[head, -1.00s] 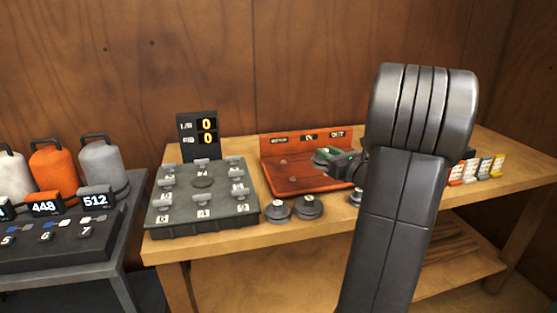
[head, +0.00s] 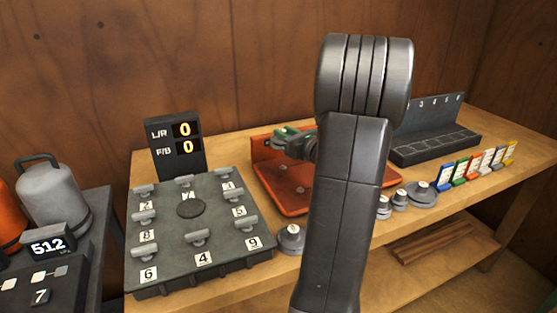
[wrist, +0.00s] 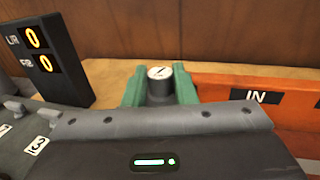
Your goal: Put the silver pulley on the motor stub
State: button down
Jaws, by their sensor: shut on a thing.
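I cannot pick out a silver pulley or a motor stub by sight. My gripper (head: 288,137) has green fingers, seen above the back left of the orange tray in the head view. In the wrist view its fingers (wrist: 160,88) are closed around a grey cylindrical knob (wrist: 159,87) with a white, marked top. What lies below the knob is hidden by the gripper body. Dark grey discs with white-topped knobs stand along the table's front edge, one (head: 290,238) left of my arm and several (head: 422,194) right of it.
The orange tray (head: 286,205) is partly hidden by my arm. A grey block (head: 150,277) with numbered knobs and a display (head: 176,145) reading 0 and 0 stand left. A dark rack (head: 440,150) and coloured tags (head: 474,163) stand right. Bare wood (head: 500,170) shows at right.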

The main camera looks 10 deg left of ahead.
notch_tip(320, 180, down, 8)
jog(key=shift+d+b, duration=0.1)
jog(key=shift+b, duration=0.25)
jog(key=shift+f, duration=0.15)
jog(key=c, duration=1.2)
grip_release()
jog(key=shift+r, duration=0.25)
jog(key=v, duration=1.2)
jog(key=shift+f+b, duration=0.1)
jog(key=shift+b, duration=0.2)
